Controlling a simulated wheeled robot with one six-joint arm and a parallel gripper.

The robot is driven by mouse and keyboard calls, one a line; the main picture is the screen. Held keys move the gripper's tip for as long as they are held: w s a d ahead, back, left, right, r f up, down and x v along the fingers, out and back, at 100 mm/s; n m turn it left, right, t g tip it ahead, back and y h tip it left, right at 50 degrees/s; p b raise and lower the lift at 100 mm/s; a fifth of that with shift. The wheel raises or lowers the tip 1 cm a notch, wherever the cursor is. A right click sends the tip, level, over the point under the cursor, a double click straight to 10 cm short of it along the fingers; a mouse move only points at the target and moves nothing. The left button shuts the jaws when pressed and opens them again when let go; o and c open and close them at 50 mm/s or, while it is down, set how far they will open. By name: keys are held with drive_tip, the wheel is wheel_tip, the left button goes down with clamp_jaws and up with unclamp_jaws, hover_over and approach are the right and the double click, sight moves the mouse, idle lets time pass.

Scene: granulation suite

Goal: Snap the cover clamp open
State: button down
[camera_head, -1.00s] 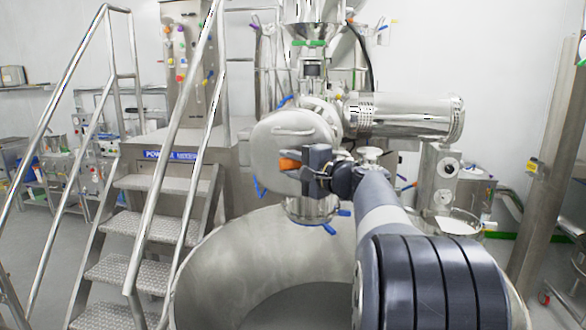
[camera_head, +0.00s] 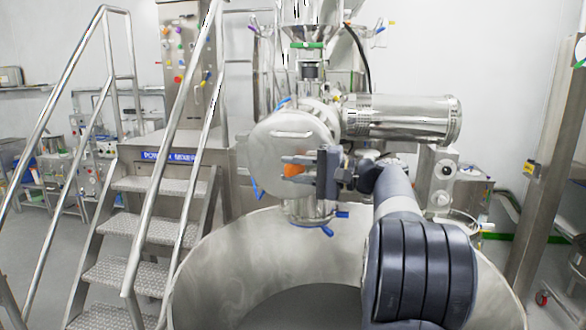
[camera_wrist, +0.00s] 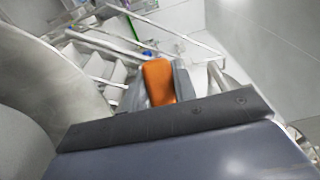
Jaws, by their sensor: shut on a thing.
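The cover clamp shows as an orange handle (camera_wrist: 159,82) between my gripper's fingers in the wrist view. In the head view the orange clamp (camera_head: 291,171) shows in front of the lower right part of the round steel cover (camera_head: 285,145), partly hidden by my fingers. My gripper (camera_head: 290,170) reaches left across the cover's lower right edge, with one finger above and one below the orange handle. In the wrist view my gripper (camera_wrist: 159,88) has its fingers on both sides of the handle. It is shut on the handle. The clamp's latch and hinge are hidden.
A horizontal steel cylinder (camera_head: 402,118) juts right just above my arm. A large rounded steel vessel (camera_head: 235,255) stands below. Metal stairs with railings (camera_head: 145,220) stand to the left. A steel post (camera_head: 548,160) stands at the right.

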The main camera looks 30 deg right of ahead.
drive_tip(key=shift+a, duration=0.1)
drive_tip(key=c, duration=1.1)
unclamp_jaws()
drive_tip(key=shift+w+f, duration=0.1)
